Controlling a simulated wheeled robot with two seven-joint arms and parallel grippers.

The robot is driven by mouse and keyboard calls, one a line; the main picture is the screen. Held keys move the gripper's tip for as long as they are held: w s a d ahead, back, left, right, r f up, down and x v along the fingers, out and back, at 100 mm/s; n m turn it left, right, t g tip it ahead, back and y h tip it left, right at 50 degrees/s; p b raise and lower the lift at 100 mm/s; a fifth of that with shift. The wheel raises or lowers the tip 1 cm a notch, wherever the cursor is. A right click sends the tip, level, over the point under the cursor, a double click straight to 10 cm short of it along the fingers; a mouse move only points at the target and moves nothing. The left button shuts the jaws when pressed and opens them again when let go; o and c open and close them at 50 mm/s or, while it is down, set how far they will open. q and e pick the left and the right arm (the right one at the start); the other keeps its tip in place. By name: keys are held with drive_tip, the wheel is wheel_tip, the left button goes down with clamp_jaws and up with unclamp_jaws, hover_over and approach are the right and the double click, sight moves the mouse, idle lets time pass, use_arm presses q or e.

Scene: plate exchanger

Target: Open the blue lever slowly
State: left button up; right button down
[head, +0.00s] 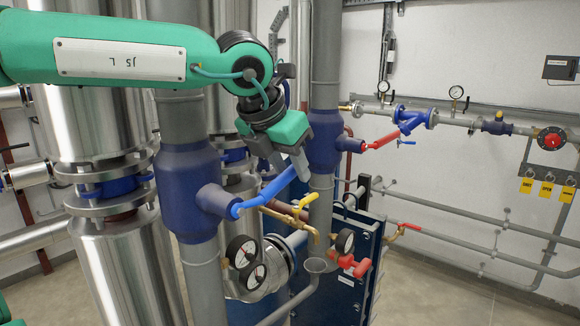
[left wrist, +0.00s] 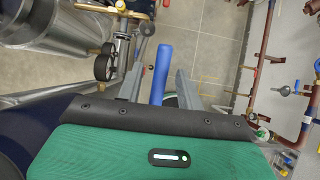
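The blue lever (head: 263,195) sticks out from a dark blue valve body (head: 187,185) on a grey vertical pipe, slanting up to the right. My left gripper (head: 296,168) is at the lever's free upper end. In the left wrist view, the blue lever (left wrist: 162,72) lies between the two spread fingers of my left gripper (left wrist: 161,60), with a visible gap on the right side. The fingers look open and not closed on it. The lever's tip is partly hidden by the gripper in the head view. My right gripper is not seen.
A red lever (head: 381,140) extends from a second blue valve body (head: 324,140) just right of my gripper. Below are a yellow-handled tap (head: 308,200), round gauges (head: 251,275) and a funnel (head: 315,265). Large silver cylinders (head: 120,255) stand left. Open floor lies at the right.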

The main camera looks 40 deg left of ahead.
sight(262, 192)
use_arm(q)
drive_tip(key=b+v, duration=0.2)
drive_tip(key=v, duration=1.1)
drive_tip(key=shift+s+r+b, duration=0.15)
drive_tip(key=shift+r+b, duration=0.05)
drive_tip(key=shift+b, duration=0.2)
